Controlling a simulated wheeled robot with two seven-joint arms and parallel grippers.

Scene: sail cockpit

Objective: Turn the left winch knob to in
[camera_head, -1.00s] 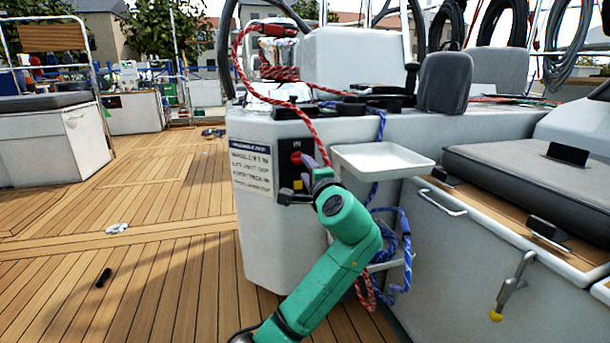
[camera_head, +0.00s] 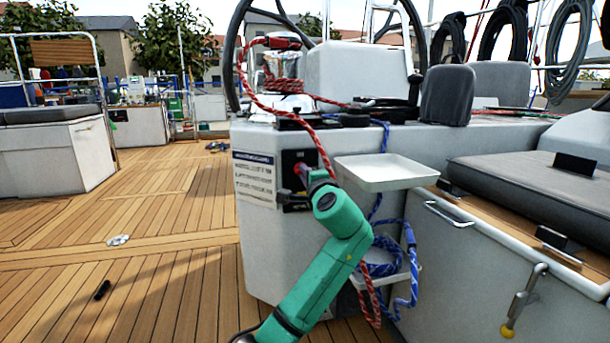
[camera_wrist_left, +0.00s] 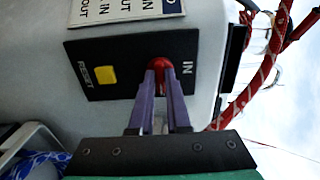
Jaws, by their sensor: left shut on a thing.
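The left winch knob (camera_wrist_left: 158,66) is red and sits on a black panel (camera_wrist_left: 115,70) marked IN and RESET. In the left wrist view my left gripper (camera_wrist_left: 160,85) has its two purple fingers closed around the knob. My right gripper is not in view.
A yellow square button (camera_wrist_left: 105,75) is on the panel by the word RESET. A white instruction label (camera_head: 255,178) is beside the panel. A white tray (camera_head: 385,172) juts out to the right of my wrist. Red rope (camera_head: 318,145) hangs close to the gripper.

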